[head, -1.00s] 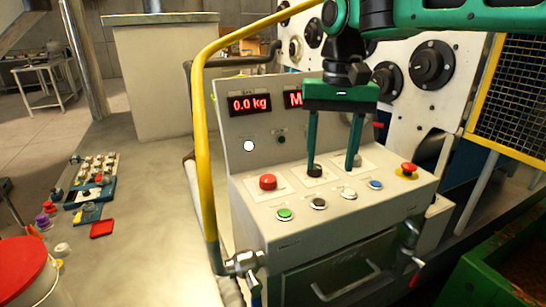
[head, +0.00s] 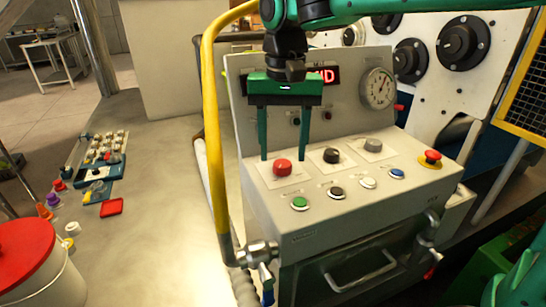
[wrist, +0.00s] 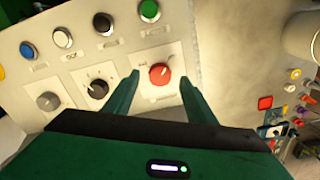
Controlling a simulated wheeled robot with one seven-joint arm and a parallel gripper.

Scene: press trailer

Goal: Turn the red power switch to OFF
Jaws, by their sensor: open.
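The red power switch (head: 282,167) is a round red knob on a white plate at the left of the console's sloped top. It also shows in the wrist view (wrist: 160,74), with a light pointer mark on it; the labels beside it are too small to read. My gripper (head: 283,158) is open, its green fingers pointing down over the red knob. In the wrist view its fingertips (wrist: 160,72) stand on either side of the knob, apart from it. Nothing is between the fingers except the knob below or between them; the exact height is hard to tell.
A black knob (head: 332,155) and a grey knob (head: 373,145) sit to the right. Green (head: 300,203), black, white and blue buttons line the front, with a red emergency button (head: 431,158) at right. A yellow rail (head: 211,130) rises close on the left.

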